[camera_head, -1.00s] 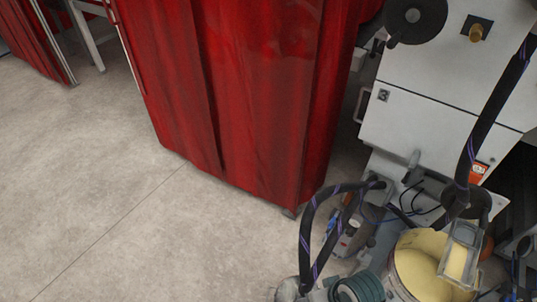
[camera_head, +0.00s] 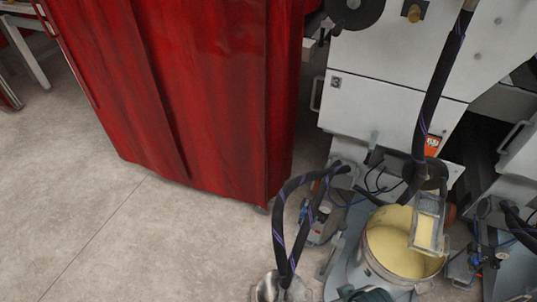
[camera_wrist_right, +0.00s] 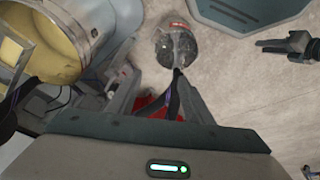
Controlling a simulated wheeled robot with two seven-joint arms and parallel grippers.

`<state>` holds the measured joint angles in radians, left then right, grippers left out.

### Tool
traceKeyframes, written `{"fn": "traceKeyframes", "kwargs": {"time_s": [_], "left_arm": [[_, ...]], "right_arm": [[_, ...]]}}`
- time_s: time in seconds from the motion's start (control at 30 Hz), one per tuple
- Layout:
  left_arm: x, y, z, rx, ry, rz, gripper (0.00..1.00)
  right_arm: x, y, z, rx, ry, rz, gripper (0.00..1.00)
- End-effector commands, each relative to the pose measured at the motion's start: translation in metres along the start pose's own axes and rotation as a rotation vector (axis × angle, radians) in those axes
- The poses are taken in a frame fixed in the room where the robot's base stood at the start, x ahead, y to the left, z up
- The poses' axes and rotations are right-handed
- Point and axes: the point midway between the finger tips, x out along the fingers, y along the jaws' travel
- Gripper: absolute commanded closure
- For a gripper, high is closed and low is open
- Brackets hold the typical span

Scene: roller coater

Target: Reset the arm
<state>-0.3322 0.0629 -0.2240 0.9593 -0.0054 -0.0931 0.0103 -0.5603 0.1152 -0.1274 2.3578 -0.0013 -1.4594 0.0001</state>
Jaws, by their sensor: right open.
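Neither gripper shows in the head view.
A metal drum of yellow liquid (camera_head: 388,250) stands at lower right, beside black hoses (camera_head: 435,95) and the white coating machine (camera_head: 375,115). A red curtain (camera_head: 190,90) hangs left of it. The floor (camera_head: 60,210) at left is clear.

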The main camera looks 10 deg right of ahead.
Motion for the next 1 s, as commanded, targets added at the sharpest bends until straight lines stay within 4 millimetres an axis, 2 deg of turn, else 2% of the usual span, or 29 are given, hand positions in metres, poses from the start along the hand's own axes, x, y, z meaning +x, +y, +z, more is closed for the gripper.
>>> {"fn": "traceKeyframes", "kwargs": {"time_s": [0.27,0.47,0.7,0.9,1.0], "left_arm": [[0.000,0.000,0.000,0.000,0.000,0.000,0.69],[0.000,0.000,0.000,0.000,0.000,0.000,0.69],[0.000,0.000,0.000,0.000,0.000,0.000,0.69],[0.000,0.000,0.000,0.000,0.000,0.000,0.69],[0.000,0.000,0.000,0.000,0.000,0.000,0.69]], "right_arm": [[0.058,-0.006,0.000,-0.002,0.020,-0.009,0.53],[0.127,-0.015,0.010,-0.006,0.049,-0.020,0.53],[0.212,-0.028,0.039,-0.014,0.096,-0.035,0.53],[0.268,-0.038,0.076,-0.021,0.135,-0.048,0.53],[0.289,-0.043,0.097,-0.026,0.154,-0.054,0.53]]}}
